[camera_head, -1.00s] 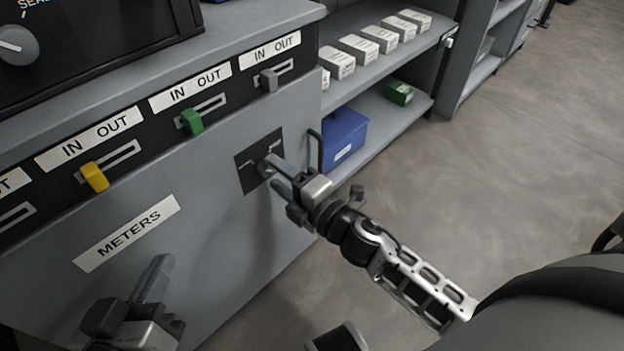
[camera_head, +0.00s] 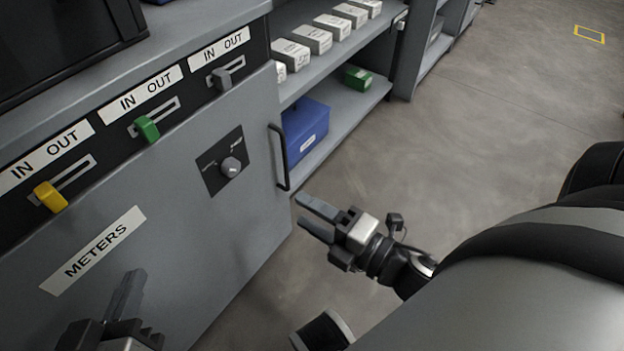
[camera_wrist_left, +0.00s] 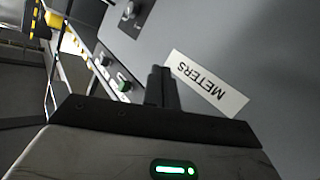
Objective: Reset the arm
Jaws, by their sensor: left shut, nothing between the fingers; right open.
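My right gripper (camera_head: 318,218) is open and empty, held in the air to the right of the grey cabinet and below its black door handle (camera_head: 281,158). It is apart from the rotary knob (camera_head: 231,167), which sits on a black plate on the cabinet front. My left gripper (camera_head: 128,296) is shut and empty at the lower left of the head view, in front of the cabinet below the METERS label (camera_head: 93,250). In the left wrist view its fingers (camera_wrist_left: 162,88) are together beside that label.
Yellow (camera_head: 50,196), green (camera_head: 147,128) and grey (camera_head: 222,78) sliders sit in slots under IN OUT labels. An open shelf (camera_head: 345,115) holds white boxes, a blue bin (camera_head: 304,132) and a green box (camera_head: 357,77). The floor at right is clear.

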